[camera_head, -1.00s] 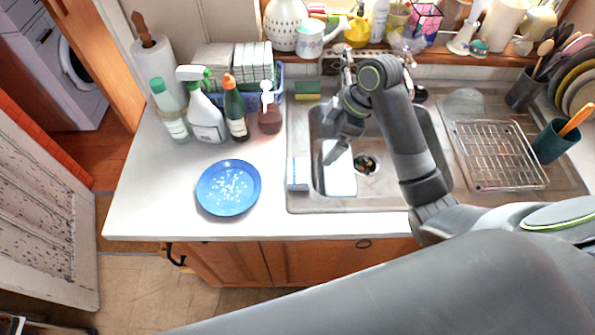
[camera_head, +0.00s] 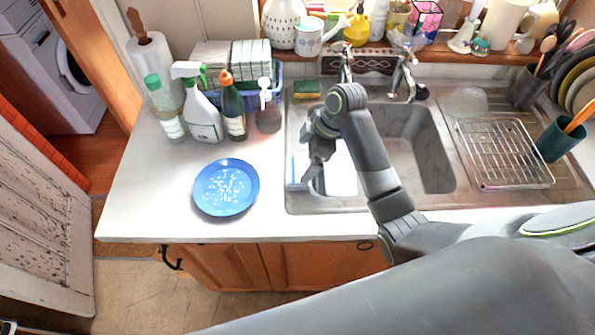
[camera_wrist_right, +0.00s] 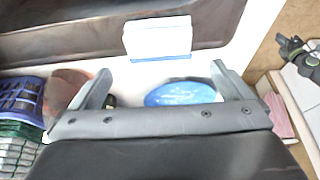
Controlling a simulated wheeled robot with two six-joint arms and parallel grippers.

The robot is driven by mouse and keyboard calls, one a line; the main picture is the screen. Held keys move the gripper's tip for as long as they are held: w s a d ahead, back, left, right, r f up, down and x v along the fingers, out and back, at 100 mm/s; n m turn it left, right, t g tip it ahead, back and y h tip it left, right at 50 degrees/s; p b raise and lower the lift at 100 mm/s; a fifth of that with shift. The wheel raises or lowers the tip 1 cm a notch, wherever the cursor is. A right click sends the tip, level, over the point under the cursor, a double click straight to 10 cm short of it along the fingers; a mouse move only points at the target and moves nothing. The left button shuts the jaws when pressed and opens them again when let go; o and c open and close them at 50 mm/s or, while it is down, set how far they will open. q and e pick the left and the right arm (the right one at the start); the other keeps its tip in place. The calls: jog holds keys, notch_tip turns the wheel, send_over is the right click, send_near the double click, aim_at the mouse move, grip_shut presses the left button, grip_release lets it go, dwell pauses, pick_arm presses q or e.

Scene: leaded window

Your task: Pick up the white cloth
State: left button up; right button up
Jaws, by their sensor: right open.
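The white cloth (camera_head: 295,172) is a small folded piece with a blue edge. It lies at the left rim of the sink, and it also shows in the right wrist view (camera_wrist_right: 158,38) at top centre. My right gripper (camera_head: 313,168) is over the left side of the sink, close beside the cloth, and partly hides it in the head view. In the right wrist view its two fingers (camera_wrist_right: 162,72) are spread, with nothing between them. The cloth shows beyond the fingertips. My left gripper is not in view.
A blue speckled plate (camera_head: 226,187) sits on the counter left of the sink. Bottles, including a white spray bottle (camera_head: 202,118), and a blue basket (camera_head: 270,82) stand behind it. A wire rack (camera_head: 503,153) is on the right. A pale patch in the sink is unclear.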

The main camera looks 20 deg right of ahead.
aim_at(298, 169)
jog(key=p+x, duration=0.2)
jog(key=x, duration=0.2)
jog(key=shift+f, duration=0.2)
jog(key=shift+a+f, duration=0.1)
jog(key=shift+f, duration=0.55)
jog(key=shift+c, duration=0.3)
jog(key=c, duration=0.9)
jog(key=shift+r, duration=0.15)
notch_tip(298, 169, up, 10)
jog(key=shift+f+b, duration=0.1)
jog(key=shift+b, duration=1)
